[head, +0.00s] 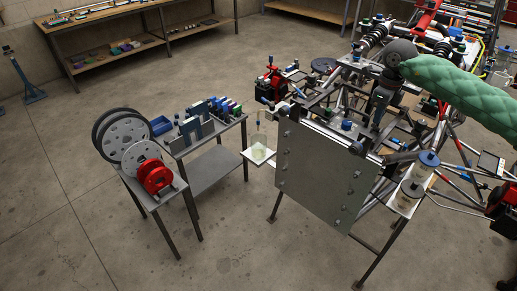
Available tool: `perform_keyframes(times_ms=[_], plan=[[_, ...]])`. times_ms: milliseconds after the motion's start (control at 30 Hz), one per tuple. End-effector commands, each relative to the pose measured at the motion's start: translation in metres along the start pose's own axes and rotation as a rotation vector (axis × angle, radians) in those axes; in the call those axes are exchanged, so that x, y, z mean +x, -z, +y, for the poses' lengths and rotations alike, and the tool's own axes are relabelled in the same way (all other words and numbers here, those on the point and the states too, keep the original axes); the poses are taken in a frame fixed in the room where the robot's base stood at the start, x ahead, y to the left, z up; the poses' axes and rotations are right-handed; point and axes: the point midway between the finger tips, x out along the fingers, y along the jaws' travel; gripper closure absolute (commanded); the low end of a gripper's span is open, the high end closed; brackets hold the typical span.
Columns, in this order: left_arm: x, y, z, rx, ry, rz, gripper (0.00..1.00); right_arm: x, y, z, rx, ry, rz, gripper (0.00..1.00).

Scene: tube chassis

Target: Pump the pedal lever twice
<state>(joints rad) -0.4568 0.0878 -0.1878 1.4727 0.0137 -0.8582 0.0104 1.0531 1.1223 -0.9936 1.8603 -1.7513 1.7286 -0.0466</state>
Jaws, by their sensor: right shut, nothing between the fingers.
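The tube chassis (458,145) stands at the right on legs, with a large grey metal panel (322,178) on its near side. My right arm, in a green padded sleeve, comes in from the right over the chassis. My right gripper (377,122) points down among the chassis tubes and brackets, behind the top edge of the panel. It looks shut and empty. I cannot make out the pedal lever for certain among the small dark parts there, nor tell whether the fingers touch it. My left gripper is not in view.
A small shelf (259,158) with a clear container sits left of the panel. A cart (212,172) and a stand with grey discs (127,137) and a red reel are at left. Benches line the back; the floor between is open.

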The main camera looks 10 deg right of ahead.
Motion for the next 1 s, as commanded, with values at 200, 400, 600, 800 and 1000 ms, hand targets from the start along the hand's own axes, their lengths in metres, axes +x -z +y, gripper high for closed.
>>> perform_keyframes(times_ms=[200, 400, 600, 800, 1000], plan=[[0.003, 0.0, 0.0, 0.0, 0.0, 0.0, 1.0, 0.004, 0.0, 0.0, 0.0, 0.0, 0.001, 1.0], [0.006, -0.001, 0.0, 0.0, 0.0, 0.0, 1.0, 0.009, 0.0, 0.001, 0.0, -0.001, 0.001, 1.0], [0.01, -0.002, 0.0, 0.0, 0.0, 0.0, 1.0, 0.014, 0.0, 0.003, 0.0, -0.001, 0.001, 1.0], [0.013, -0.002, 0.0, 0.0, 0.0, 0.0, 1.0, 0.02, 0.0, 0.004, 0.0, 0.0, 0.001, 1.0], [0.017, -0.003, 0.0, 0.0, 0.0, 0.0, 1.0, 0.025, 0.0, 0.005, 0.0, 0.0, 0.001, 1.0]])
